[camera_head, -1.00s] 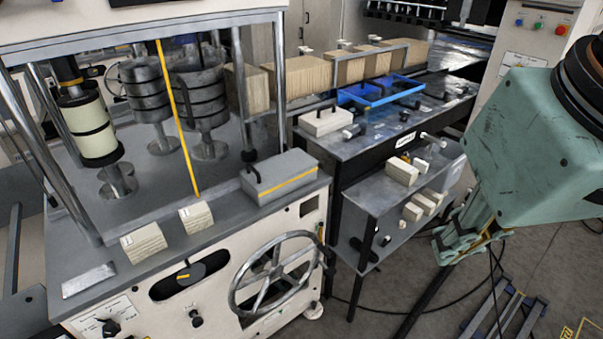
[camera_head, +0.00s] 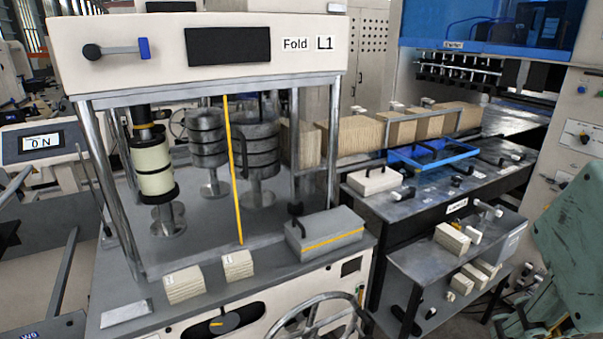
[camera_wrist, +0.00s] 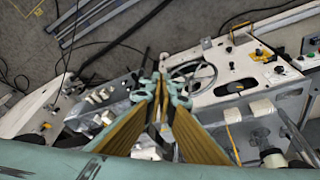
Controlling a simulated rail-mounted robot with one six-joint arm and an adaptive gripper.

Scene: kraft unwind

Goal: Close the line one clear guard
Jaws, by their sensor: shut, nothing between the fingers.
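The line one machine (camera_head: 195,55), marked "Fold L1", stands at left centre in the head view as a metal frame on posts. A slim upright yellow strip (camera_head: 233,170) runs from its top beam down to the deck. It may be the edge of the clear guard; the clear panel itself is hard to make out, and I cannot tell how far open it is. My gripper (camera_wrist: 164,88) is shut and empty in the wrist view, pointing down and apart from the machine. In the head view, my arm is partly cut off at lower right.
A grey block with a black handle (camera_head: 325,235) and two paper stacks (camera_head: 238,265) sit on the machine deck. A handwheel (camera_head: 320,318) juts from its front. A side shelf (camera_head: 420,268) with small blocks and a blue tray (camera_head: 433,153) stand to the right.

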